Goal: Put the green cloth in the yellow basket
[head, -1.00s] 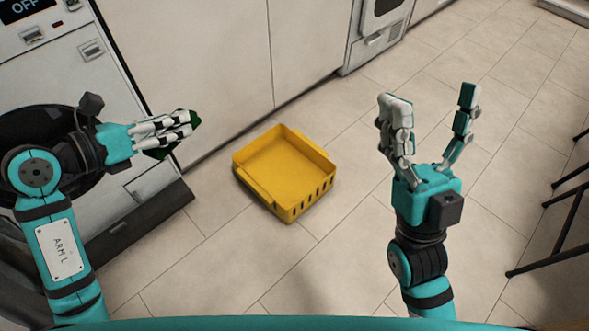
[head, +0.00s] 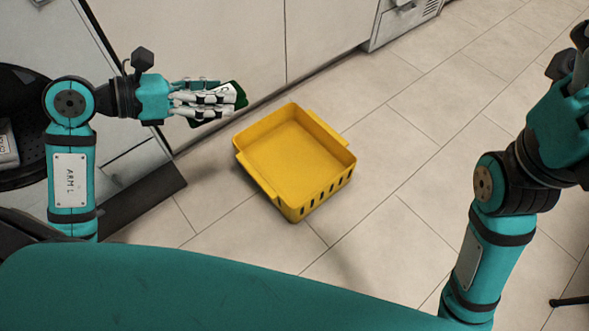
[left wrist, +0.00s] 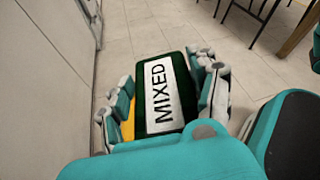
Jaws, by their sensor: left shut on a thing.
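The green cloth (head: 240,93) is dark green and shows beyond the fingertips of my left gripper (head: 228,98), which is shut on it. In the left wrist view the cloth (left wrist: 187,85) is a flat rectangle between the fingers with a white label reading "MIXED". The yellow basket (head: 296,151) stands empty on the floor, to the right of and lower in the picture than my left gripper. A strip of yellow shows behind the cloth in the left wrist view. My right gripper (head: 575,75) is partly cut off at the right edge; its fingers are unclear.
White cabinet fronts (head: 215,50) run along the back, close behind the basket. A machine with a dark round opening (head: 22,90) is at the left. Tiled floor (head: 420,130) is clear right of the basket. A dark leg (head: 570,301) shows at lower right.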

